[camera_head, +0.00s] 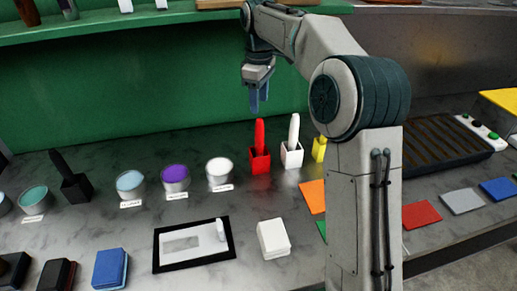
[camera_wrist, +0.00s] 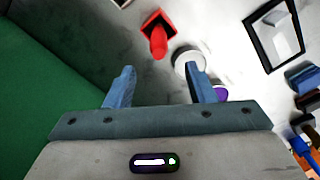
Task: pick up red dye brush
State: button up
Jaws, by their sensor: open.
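The red dye brush (camera_head: 260,133) stands upright in a red square holder (camera_head: 260,160) on the counter, left of a white brush in a white holder. In the wrist view the red brush (camera_wrist: 159,45) and its red holder (camera_wrist: 157,20) lie ahead of the fingertips, near the top. My gripper (camera_head: 259,98) hangs above the counter, its fingertips just above the height of the brush top in the head view. In the wrist view my gripper (camera_wrist: 163,80) shows two blue fingers apart with nothing between them. The brush's bristles are hidden inside the holder.
A white brush (camera_head: 294,129) and a yellow holder (camera_head: 319,149) stand to the right. White (camera_head: 220,170), purple (camera_head: 175,178) and light blue (camera_head: 130,184) dye pots stand left. A black brush (camera_head: 68,176) is further left. A green wall (camera_head: 150,92) rises behind.

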aim_at(259, 129)
notch_tip(259, 129, down, 11)
jog(key=shift+w+r, duration=0.1)
jog(key=shift+r, duration=0.05)
jog(key=c, duration=1.1)
